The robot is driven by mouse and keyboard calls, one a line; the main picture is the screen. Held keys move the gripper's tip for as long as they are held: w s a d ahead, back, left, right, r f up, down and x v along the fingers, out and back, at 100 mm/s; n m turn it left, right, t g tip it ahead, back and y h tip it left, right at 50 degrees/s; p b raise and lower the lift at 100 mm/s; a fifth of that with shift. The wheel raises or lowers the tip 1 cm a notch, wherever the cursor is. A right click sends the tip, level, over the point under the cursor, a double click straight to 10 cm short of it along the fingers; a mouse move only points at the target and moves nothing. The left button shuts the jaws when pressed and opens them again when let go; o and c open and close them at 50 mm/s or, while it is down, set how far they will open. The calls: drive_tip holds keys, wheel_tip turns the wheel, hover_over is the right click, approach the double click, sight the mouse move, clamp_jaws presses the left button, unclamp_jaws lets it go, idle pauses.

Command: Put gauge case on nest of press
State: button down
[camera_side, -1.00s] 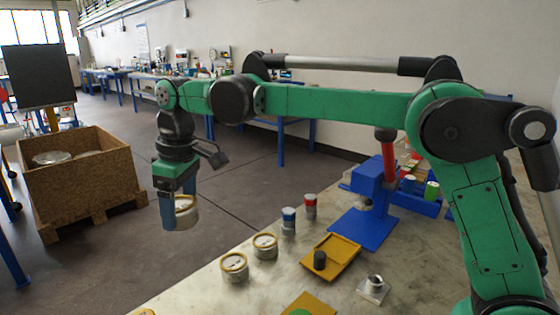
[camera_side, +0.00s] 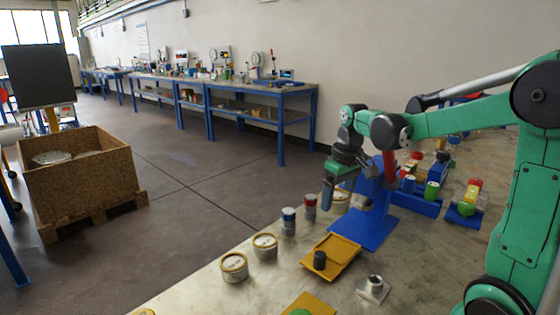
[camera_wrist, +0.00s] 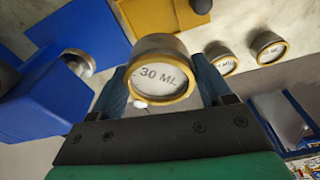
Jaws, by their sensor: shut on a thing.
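The gauge case (camera_wrist: 160,72) is a round metal case with a brass rim and a white face marked "30 ML". My gripper (camera_wrist: 160,85) is shut on it, with a finger at each side. In the side view the held case (camera_side: 341,197) hangs by my gripper (camera_side: 335,193), close to the left of the blue press (camera_side: 372,232). The press has a flat base plate, an upright body and a red handle (camera_side: 389,163). A silver round part (camera_wrist: 80,63) shows beside the blue press in the wrist view; I cannot tell if it is the nest. My arm partly hides the press.
Two similar round cases (camera_side: 234,268) (camera_side: 265,246) stand on the bench. A yellow tray (camera_side: 345,249) holds a dark cylinder (camera_side: 320,260). A metal block (camera_side: 373,289) lies in front.

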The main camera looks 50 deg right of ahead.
hover_over(336, 249)
wheel_tip(336, 249, down, 6)
drive_tip(key=shift+s+r, duration=0.1)
drive_tip(key=shift+s, duration=0.05)
drive_tip(key=shift+f, duration=2.3)
drive_tip(key=shift+f, duration=0.1)
unclamp_jaws()
drive_tip(key=r, duration=0.4)
drive_tip(key=s+r, duration=0.1)
drive_tip(key=r, duration=0.7)
drive_tip(key=shift+s+a, duration=0.15)
drive_tip(key=shift+s, duration=0.05)
drive_tip(key=a+n+t, duration=0.2)
drive_tip(key=a+t, duration=0.3)
drive_tip(key=a, duration=1)
drive_tip(key=shift+s+a+f+t, duration=0.2)
drive_tip(key=shift+s+f+t, duration=0.1)
drive_tip(key=shift+s+t, duration=0.1)
